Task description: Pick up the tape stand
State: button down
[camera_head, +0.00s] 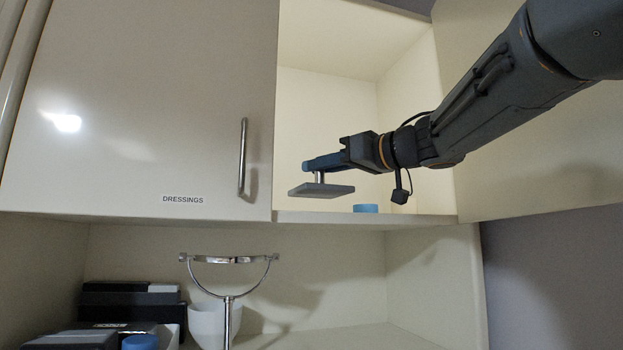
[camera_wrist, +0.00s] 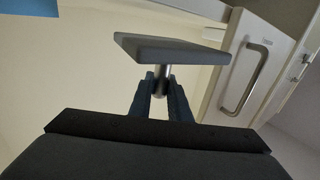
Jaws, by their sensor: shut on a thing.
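The tape stand has a flat grey rectangular base (camera_head: 322,190) and a short shiny metal post. My gripper (camera_head: 314,165) is shut on the post, and the base hangs below the fingers, roughly level. The base looks clear of the cupboard floor, in front of the open compartment; how far in or out it is, I cannot tell exactly. In the wrist view, the two dark fingers of my gripper (camera_wrist: 161,88) close on both sides of the post (camera_wrist: 162,76), and the underside or top of the base (camera_wrist: 170,50) shows beyond them.
A blue roll (camera_head: 366,208) sits on the cupboard floor (camera_head: 420,217). The closed door labelled DRESSINGS (camera_head: 140,110) is at left; an open door (camera_head: 550,150) is at right.

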jog(key=s, duration=0.3)
jog(key=s+d+p, duration=0.1)
jog(key=s, duration=0.1)
jog(key=shift+r, duration=0.2)
jog(key=s+p, duration=0.2)
jog(key=p, duration=0.4)
jog(key=s+d+p, duration=0.1)
jog(key=s+p, duration=0.1)
jog(key=p, duration=0.4)
jog(key=shift+s, duration=0.35)
jog(key=shift+s+f+p, duration=0.1)
jog(key=shift+f+p, duration=0.05)
jog(key=shift+p, duration=0.2)
